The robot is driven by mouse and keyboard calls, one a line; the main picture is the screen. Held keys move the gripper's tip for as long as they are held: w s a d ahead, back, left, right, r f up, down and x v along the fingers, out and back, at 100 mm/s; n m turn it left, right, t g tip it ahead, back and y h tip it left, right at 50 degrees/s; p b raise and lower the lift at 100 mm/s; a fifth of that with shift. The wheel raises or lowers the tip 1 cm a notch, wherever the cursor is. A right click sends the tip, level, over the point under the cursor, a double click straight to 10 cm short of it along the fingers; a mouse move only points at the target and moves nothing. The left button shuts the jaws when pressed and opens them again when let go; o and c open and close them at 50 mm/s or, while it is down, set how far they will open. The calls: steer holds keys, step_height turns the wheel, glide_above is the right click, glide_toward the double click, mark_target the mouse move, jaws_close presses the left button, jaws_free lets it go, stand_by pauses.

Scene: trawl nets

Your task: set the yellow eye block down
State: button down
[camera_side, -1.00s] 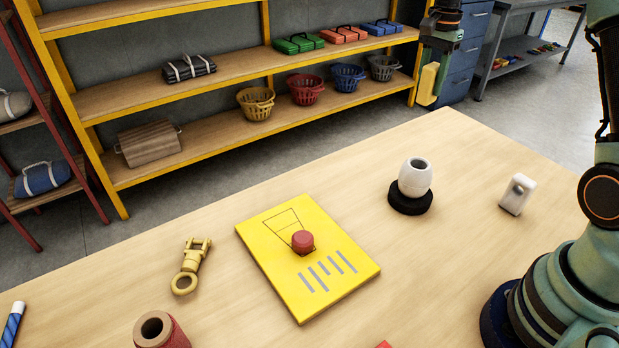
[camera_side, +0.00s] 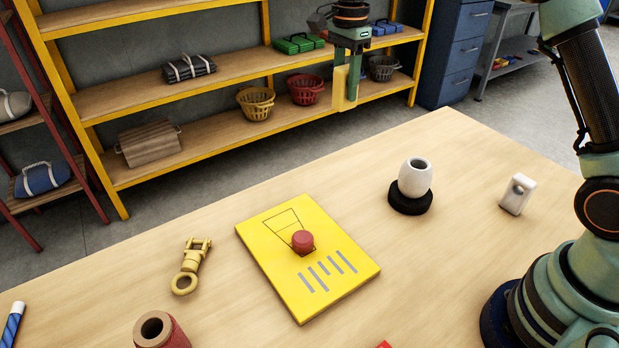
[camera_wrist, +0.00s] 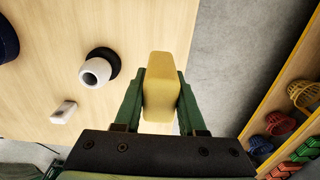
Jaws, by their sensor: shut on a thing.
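My gripper (camera_side: 346,75) is shut on the yellow eye block (camera_side: 340,88) and holds it up in the air. In the side view it shows in front of the shelf, above and behind the table's far edge. In the wrist view the yellow block (camera_wrist: 161,85) sits between the two green fingers (camera_wrist: 160,105), with the tabletop and the grey floor beneath. The block's lower end hangs free, touching nothing that I can see.
A yellow board (camera_side: 325,275) with a red knob (camera_side: 302,241) lies on the table (camera_side: 450,230). A white egg-shaped piece (camera_side: 415,177) stands on a black base. A white block (camera_side: 516,194), a yellow shackle (camera_side: 190,266) and a red spool (camera_side: 160,330) stand apart. Bare wood lies between them.

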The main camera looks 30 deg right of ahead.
step_height(320, 180, down, 19)
steer(key=shift+r, duration=0.1)
stand_by(0.4)
steer(key=shift+c, duration=2.4)
jaws_free()
